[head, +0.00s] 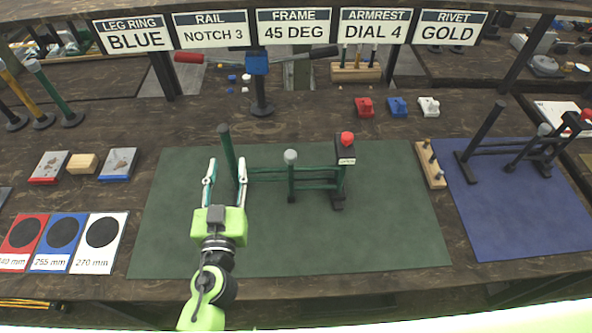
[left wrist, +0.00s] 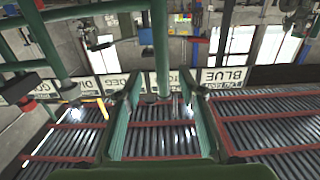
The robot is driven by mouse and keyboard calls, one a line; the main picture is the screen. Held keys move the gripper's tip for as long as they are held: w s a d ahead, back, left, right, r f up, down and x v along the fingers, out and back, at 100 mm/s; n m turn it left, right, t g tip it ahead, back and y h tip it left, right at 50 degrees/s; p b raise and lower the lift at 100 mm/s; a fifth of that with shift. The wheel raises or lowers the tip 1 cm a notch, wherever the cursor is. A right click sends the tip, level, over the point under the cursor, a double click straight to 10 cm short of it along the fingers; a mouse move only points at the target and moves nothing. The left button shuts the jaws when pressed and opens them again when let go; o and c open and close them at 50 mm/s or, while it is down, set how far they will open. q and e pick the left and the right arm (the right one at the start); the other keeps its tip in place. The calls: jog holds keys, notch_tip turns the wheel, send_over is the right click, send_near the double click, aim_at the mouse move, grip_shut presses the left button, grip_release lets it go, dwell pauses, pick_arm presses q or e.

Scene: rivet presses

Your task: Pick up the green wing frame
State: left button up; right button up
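The green wing frame (head: 268,180) stands upright on the green mat (head: 390,235). It has a tall bare post at its left end, a grey-knobbed post in the middle, and a black block with a red knob at its right end. My left gripper (head: 226,178) is open at the left post, one finger to each side of it. In the left wrist view, the frame's post (left wrist: 160,48) shows between the spread fingertips (left wrist: 163,98). A clear gap shows beside each finger; contact cannot be seen. My right gripper is not in view.
A second, dark frame (head: 500,148) stands on the blue mat (head: 520,215) at right. A wooden peg block (head: 431,165) lies between the mats. Red, blue and white small parts (head: 397,107) sit behind. Marked cards (head: 62,245) lie at front left.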

aim_at(228, 154)
pick_arm(q)
jog(key=shift+w+a+f, duration=0.1)
jog(key=shift+w+f, duration=0.05)
jog(key=shift+w, duration=1.5)
jog(key=shift+w+a+f, duration=0.1)
jog(key=shift+w+f, duration=0.05)
jog(key=shift+w, duration=1.45)
jog(key=shift+s, duration=0.1)
grip_shut()
jog(key=shift+r, duration=0.15)
